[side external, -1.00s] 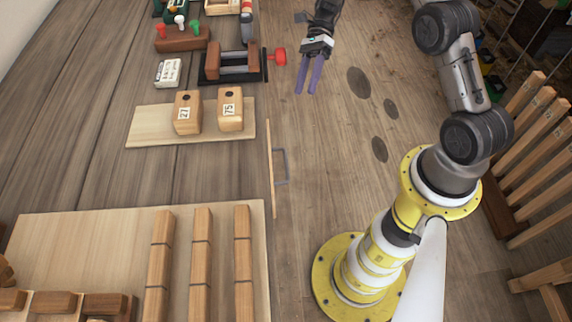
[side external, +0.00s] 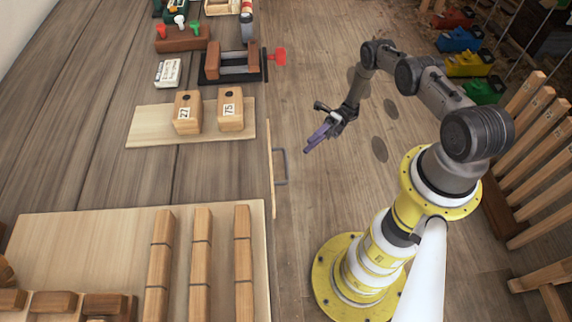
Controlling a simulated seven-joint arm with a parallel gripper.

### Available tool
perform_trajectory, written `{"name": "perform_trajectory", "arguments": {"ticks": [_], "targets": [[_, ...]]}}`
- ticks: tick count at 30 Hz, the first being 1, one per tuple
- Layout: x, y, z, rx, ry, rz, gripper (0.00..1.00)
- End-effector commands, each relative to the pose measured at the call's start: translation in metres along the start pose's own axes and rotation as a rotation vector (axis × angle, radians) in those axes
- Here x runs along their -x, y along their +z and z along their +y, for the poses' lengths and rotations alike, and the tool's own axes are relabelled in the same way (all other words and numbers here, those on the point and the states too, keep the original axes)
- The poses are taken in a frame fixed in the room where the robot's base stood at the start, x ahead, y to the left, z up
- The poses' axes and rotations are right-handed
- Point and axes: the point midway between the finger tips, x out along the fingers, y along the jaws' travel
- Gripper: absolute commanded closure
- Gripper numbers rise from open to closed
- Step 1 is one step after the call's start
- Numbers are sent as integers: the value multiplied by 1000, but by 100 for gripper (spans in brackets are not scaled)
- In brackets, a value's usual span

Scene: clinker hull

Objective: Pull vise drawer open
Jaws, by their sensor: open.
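The drawer front (side external: 271,178) is a thin wooden panel along the right edge of the bench. It sits close to the bench edge, and its inside is not visible. A grey bar handle (side external: 282,166) sticks out from it to the right. My gripper (side external: 308,146) has purple fingers and is open and empty. It is up and to the right of the handle, apart from it, with the fingers pointing down-left toward it. A vise (side external: 233,65) with dark base, wooden jaws and a red handle stands farther back on the bench.
Blocks marked 27 (side external: 187,112) and 75 (side external: 230,109) stand on a pale board (side external: 150,130). Several long wooden bars lie on a larger board (side external: 80,240) in front. Wooden slats (side external: 535,150) stand at right. The floor beside the handle is clear.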

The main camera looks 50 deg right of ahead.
Motion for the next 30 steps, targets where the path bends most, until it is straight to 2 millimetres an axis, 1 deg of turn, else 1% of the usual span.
{"name": "perform_trajectory", "arguments": {"ticks": [12,18,21,24,30], "targets": [[-80,-1,1,-2,0,7,56],[-110,-1,0,-1,-1,5,56],[-120,-1,0,0,-1,4,56],[-125,-1,0,1,-1,3,56],[-127,-1,0,1,-2,3,56]]}}
